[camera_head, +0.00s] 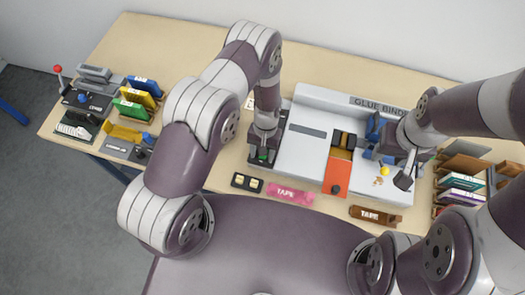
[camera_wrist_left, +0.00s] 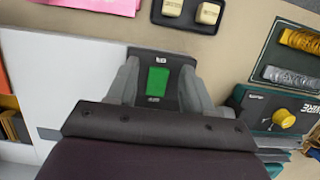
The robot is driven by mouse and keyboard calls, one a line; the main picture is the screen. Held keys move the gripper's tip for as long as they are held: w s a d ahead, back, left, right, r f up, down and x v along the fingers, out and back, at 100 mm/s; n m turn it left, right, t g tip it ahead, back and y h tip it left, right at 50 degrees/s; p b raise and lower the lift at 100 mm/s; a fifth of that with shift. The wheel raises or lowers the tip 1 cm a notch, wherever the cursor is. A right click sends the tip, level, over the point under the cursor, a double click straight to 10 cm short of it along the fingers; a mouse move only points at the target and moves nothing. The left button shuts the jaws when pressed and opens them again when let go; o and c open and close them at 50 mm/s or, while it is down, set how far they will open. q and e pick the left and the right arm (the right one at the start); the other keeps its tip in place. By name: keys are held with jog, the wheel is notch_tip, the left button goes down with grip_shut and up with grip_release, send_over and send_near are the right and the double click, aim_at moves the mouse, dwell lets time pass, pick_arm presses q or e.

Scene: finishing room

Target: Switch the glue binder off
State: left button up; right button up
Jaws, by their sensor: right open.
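The glue binder (camera_head: 310,150) is a large white machine on the table, with its name on the back panel. Its green rocker switch (camera_wrist_left: 157,82) sits on a dark plate (camera_wrist_left: 152,58) in the left wrist view. In the head view a bit of green (camera_head: 263,154) shows at the binder's left end. My left gripper (camera_head: 264,150) is right over the switch, its fingers spread on either side of the green rocker. Contact with the switch cannot be made out. My right gripper (camera_head: 396,168) is open and empty above the binder's right part.
An orange-red part (camera_head: 337,176) is on the binder's front. Racks (camera_head: 462,182) stand at right. Other devices (camera_head: 105,105) fill the left end.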

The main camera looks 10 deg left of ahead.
pick_arm(q)
jog(key=shift+r, duration=0.1)
jog(key=shift+w+r, duration=0.25)
jog(key=shift+r, duration=0.05)
jog(key=b+v, duration=0.4)
jog(key=v, duration=0.7)
jog(key=shift+r+b, duration=0.3)
jog(key=shift+r, duration=0.15)
